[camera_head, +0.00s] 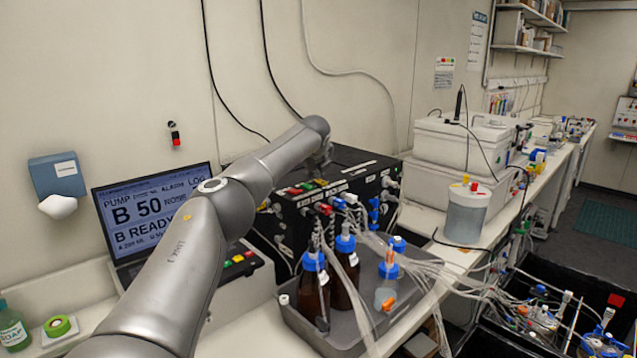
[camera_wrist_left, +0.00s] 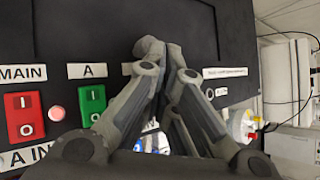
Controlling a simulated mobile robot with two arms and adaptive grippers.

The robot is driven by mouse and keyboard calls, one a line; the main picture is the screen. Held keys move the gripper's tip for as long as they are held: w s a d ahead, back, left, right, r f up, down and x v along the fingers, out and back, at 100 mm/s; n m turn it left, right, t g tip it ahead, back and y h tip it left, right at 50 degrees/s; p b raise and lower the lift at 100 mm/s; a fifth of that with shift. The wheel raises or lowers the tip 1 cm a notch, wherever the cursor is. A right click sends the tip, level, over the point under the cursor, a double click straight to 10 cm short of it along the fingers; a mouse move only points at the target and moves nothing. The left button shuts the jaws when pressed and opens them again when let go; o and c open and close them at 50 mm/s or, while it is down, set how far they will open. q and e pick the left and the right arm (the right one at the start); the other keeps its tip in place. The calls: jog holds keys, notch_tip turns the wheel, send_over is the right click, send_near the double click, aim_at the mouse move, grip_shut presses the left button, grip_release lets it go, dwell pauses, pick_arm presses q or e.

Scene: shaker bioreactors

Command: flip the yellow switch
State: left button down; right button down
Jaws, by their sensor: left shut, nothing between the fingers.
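The black control box (camera_head: 345,170) stands against the wall with coloured switches on its panel. In the left wrist view, a red switch (camera_wrist_left: 25,116) labelled MAIN and a green switch (camera_wrist_left: 91,104) labelled A are to the left of my fingers. A small yellow patch (camera_head: 320,182) beside the red and green ones in the head view looks like the yellow switch. In the wrist view it is hidden behind my gripper. My left gripper (camera_wrist_left: 158,48) is shut and empty, over the panel just right of the green switch; contact cannot be told. My right gripper is not in view.
Brown bottles (camera_head: 313,285) with blue caps and many tubes stand in a grey tray (camera_head: 290,318) in front of the box. A screen (camera_head: 150,215) is at the left. White bins (camera_head: 450,145) stand to the right along the bench.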

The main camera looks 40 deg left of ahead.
aim_at(318, 181)
pick_arm(q)
jog(key=shift+f+b, duration=0.3)
dwell(0.5)
jog(key=shift+r, duration=0.1)
jog(key=shift+r+p, duration=0.3)
jog(key=shift+r, duration=0.4)
jog(key=shift+r, duration=0.1)
jog(key=shift+d+r+p, duration=0.2)
jog(key=shift+r+p, duration=0.5)
jog(key=shift+r, duration=0.5)
jog(key=shift+d+r+p, duration=0.15)
jog(key=shift+r+p, duration=0.5)
jog(key=shift+r, duration=0.55)
